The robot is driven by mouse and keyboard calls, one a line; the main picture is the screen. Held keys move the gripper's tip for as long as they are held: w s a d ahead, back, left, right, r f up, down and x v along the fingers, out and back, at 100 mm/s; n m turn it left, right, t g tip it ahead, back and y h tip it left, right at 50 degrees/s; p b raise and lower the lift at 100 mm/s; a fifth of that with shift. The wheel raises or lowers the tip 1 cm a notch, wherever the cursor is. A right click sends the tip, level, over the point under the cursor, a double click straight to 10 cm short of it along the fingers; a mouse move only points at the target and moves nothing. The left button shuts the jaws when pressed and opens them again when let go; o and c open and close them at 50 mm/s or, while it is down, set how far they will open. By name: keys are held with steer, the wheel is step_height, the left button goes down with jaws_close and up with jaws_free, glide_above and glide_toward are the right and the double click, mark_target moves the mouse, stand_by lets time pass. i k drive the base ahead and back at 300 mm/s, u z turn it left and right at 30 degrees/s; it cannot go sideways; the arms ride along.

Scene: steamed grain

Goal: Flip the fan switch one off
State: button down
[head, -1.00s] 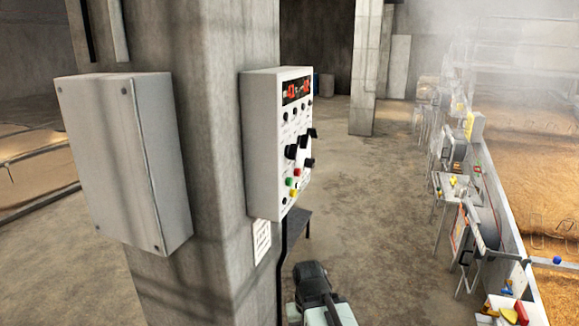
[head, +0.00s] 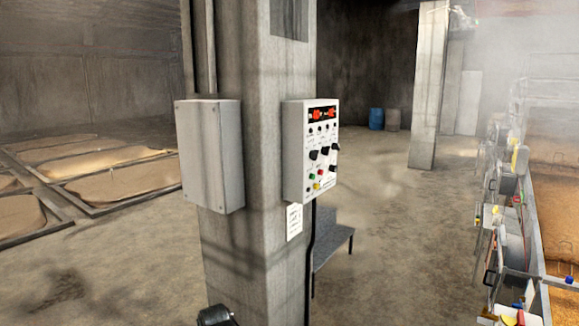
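A white control panel (head: 296,150) is mounted on the concrete pillar, with its front face turned to the right. It has a red digital display (head: 322,115), small black knobs below it, and a row of larger black switches (head: 325,151). Green, red and yellow buttons (head: 318,179) sit lower down. The labels are too small to read, so I cannot tell which switch is fan switch one or its position. A dark part of my arm shows at the bottom edge. My gripper is not visible, and nothing of mine touches the panel.
A grey box (head: 212,155) is on the pillar (head: 255,255) left of the panel. A grey step or bench (head: 333,245) stands behind the pillar. Equipment (head: 500,200) lines the right side. Grain beds (head: 120,185) lie at left. The floor right of the pillar is open.

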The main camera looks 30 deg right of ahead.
mark_target(313, 154)
steer(key=u, duration=0.25)
steer(key=i, duration=0.95)
steer(key=z, duration=0.05)
